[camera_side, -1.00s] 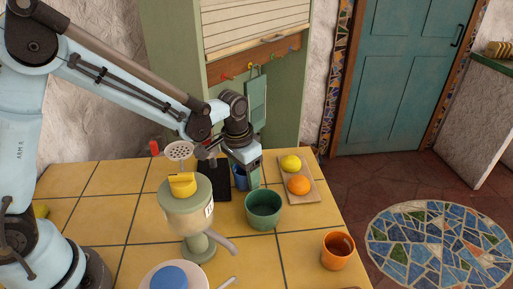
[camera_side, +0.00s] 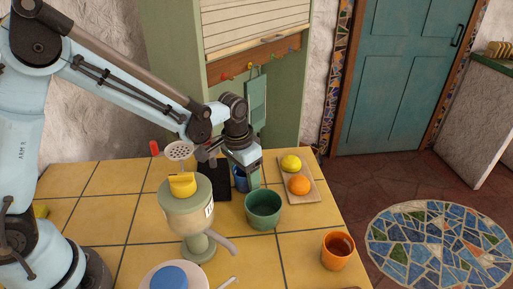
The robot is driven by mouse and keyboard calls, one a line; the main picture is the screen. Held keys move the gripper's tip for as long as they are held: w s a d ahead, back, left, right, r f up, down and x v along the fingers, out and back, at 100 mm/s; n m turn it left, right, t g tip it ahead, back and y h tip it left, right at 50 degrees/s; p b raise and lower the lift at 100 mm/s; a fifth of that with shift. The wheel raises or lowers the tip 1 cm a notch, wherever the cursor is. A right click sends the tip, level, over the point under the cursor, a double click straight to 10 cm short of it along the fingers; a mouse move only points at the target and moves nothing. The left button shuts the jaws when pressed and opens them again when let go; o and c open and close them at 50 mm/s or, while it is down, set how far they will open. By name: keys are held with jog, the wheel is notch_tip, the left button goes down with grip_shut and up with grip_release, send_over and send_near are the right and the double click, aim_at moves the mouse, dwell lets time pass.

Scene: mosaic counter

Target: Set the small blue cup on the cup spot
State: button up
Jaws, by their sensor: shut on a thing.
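The small blue cup (camera_side: 240,181) is partly hidden behind my gripper and the green bowl. My gripper (camera_side: 246,178) is shut on the cup, at the right edge of a dark flat pad (camera_side: 214,183) on the tiled counter. I cannot tell whether the cup touches the surface. No marking that is clearly the cup spot can be made out; the dark pad is partly hidden by the grinder and my arm.
A green bowl (camera_side: 263,212) stands just in front of my gripper. A board (camera_side: 309,191) with a lemon (camera_side: 290,163) and an orange (camera_side: 299,185) lies to the right. A grinder-like device (camera_side: 187,215) stands at front left, an orange cup (camera_side: 337,251) at front right.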

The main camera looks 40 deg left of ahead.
jog(key=o, duration=1.2)
jog(key=shift+c, duration=0.2)
notch_tip(320, 180, up, 7)
dwell(0.4)
